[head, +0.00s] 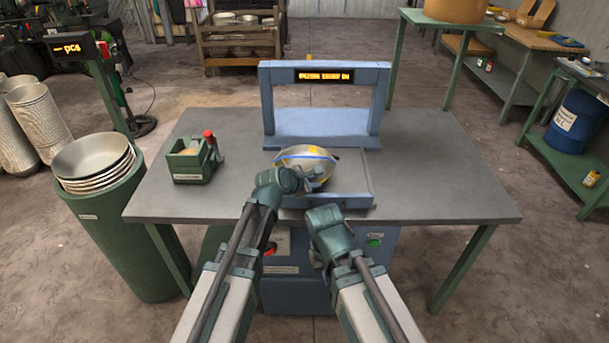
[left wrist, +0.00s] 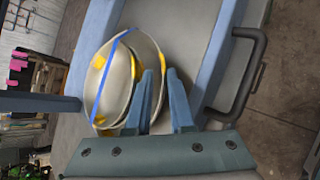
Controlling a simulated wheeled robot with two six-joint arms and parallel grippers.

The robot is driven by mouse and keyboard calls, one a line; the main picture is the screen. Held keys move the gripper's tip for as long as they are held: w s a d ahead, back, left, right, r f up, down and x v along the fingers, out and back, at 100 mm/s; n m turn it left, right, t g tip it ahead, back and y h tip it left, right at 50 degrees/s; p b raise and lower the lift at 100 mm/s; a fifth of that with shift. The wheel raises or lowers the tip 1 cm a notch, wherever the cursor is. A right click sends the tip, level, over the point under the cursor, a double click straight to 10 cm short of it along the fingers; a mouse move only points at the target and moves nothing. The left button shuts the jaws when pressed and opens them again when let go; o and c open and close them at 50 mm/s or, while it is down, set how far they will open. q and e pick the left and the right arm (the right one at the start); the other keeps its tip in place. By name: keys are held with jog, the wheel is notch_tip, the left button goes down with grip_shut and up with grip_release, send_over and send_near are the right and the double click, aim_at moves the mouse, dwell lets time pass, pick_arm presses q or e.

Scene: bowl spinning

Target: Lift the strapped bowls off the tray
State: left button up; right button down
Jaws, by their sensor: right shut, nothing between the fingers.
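The strapped bowls (head: 306,158) are pale metal with a blue strap and yellow patches. They sit tilted at the tray (head: 345,202) on the front of the strapping machine, and also show in the left wrist view (left wrist: 112,88). My left gripper (head: 315,174) is at their right front side. In the left wrist view its two fingers (left wrist: 160,72) stand apart, with the bowls' edge between them. Whether they press on it I cannot tell. My right gripper (head: 318,262) is shut and empty, low in front of the table edge, apart from the bowls.
The blue machine arch (head: 325,68) with a lit display stands behind the bowls. A green box (head: 190,163) with a red-capped bottle is on the table's left. A stack of bowls (head: 93,158) fills a green drum at far left. The table's right side (head: 445,190) is clear.

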pick_arm(q)
jog(key=b+x, duration=0.1)
jog(key=x, duration=0.2)
jog(key=shift+w+d+f+b, duration=0.1)
jog(key=shift+w+f+b, duration=0.1)
jog(key=shift+f+b, duration=0.1)
jog(key=shift+s+r, duration=0.1)
jog(key=shift+r, duration=0.05)
grip_shut()
dwell(0.9)
